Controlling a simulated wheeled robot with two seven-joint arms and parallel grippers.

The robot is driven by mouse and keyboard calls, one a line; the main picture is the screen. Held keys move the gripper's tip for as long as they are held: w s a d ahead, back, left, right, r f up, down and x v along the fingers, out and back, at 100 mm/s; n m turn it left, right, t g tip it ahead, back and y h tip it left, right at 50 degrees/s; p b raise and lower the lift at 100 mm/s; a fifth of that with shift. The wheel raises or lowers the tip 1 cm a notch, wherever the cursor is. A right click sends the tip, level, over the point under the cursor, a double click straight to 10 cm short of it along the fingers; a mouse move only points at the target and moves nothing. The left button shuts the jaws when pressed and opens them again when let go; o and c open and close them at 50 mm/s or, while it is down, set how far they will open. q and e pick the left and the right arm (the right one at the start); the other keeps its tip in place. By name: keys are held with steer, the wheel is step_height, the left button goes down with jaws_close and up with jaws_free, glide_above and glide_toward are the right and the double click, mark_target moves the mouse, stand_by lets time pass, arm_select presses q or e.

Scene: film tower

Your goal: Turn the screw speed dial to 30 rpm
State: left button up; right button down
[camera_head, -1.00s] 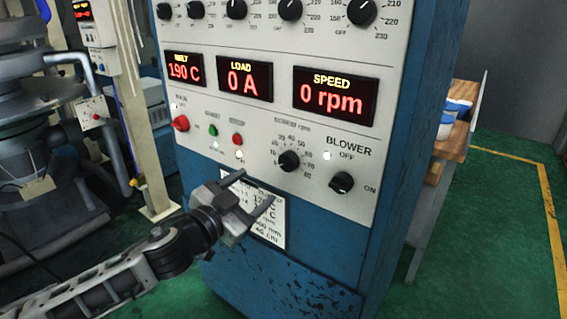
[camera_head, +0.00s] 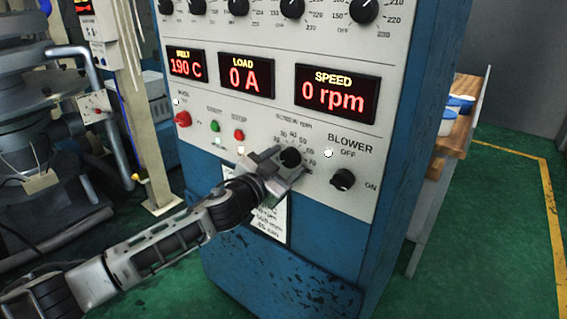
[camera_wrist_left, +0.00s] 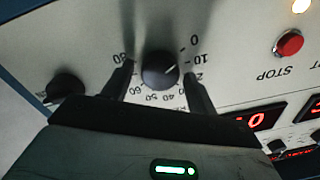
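The screw speed dial (camera_head: 291,157) is a round black knob on the pale panel of the blue cabinet. In the left wrist view the dial (camera_wrist_left: 160,70) sits between my left fingers, its pointer mark toward the low end of the scale, near 0 and 10. My left gripper (camera_head: 288,161) is open at the panel, with one finger on each side of the dial. In the left wrist view my left gripper (camera_wrist_left: 158,67) shows gaps between both fingers and the knob. The speed display (camera_head: 335,94) reads 0 rpm. My right gripper is out of view.
The blower knob (camera_head: 343,180) is to the right of the dial. A red stop button (camera_head: 239,135), a green start button (camera_head: 215,126) and a red main switch (camera_head: 183,119) are to its left. The load display (camera_head: 246,76) reads 0 A.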

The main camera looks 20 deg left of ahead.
arm_select(q)
steer(key=c, duration=0.7)
steer(key=shift+c, duration=0.2)
steer(key=shift+m, duration=0.5)
steer(key=m, duration=0.4)
steer(key=shift+p, duration=0.35)
steer(key=m, duration=0.4)
steer(key=shift+m, duration=0.3)
steer(key=m, duration=0.4)
steer(key=shift+f+m+h+p, duration=0.1)
steer(key=shift+m+h+p, duration=0.2)
steer(key=shift+h+p, duration=0.1)
steer(key=shift+m, duration=2)
